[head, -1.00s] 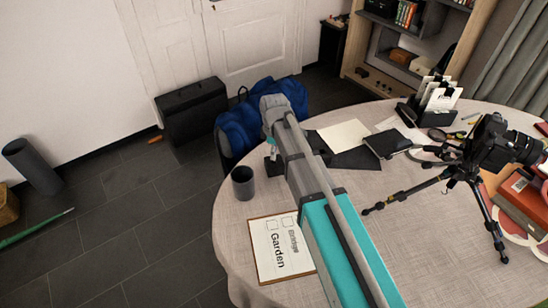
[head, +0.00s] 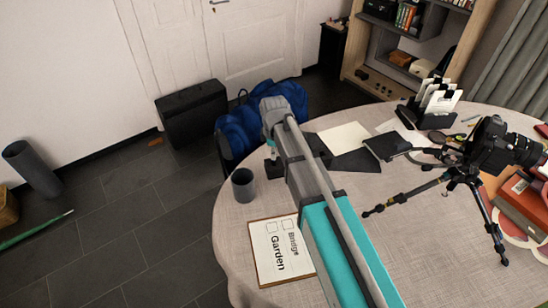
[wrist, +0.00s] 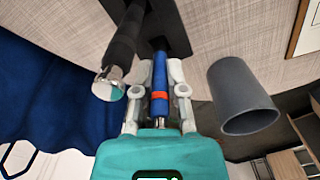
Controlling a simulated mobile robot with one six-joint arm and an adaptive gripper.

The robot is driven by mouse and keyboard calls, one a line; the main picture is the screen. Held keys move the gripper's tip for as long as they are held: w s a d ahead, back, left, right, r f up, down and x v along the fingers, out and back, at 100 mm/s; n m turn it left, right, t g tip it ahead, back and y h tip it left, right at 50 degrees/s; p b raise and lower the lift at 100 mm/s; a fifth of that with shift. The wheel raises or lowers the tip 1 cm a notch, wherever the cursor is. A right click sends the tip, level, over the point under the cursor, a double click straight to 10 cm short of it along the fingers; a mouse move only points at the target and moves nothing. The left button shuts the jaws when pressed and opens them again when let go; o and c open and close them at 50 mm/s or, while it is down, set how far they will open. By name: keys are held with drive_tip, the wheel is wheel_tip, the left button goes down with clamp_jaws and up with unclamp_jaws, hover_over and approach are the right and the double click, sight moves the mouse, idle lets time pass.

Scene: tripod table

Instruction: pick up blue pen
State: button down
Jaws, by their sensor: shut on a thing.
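The blue pen (wrist: 159,78) has an orange-red band and stands between my gripper's fingers in the wrist view. My gripper (wrist: 158,100) is shut on it. The pen's far end meets a black flat base (wrist: 172,30) on the table. I cannot tell whether it touches the base. In the head view my gripper (head: 271,152) is small and partly hidden behind my arm, above the table near the grey cup, and the pen cannot be made out there.
A dark rod with a shiny end (wrist: 122,50) stands close left of the pen. A grey cup (wrist: 240,95) is close on the right; it also shows in the head view (head: 243,185). A clipboard (head: 279,250) and a tripod with camera (head: 470,175) are on the table (head: 390,250).

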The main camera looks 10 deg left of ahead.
drive_tip(key=shift+r, duration=0.1)
wheel_tip(320, 180, up, 10)
drive_tip(key=p, duration=1)
idle(0.9)
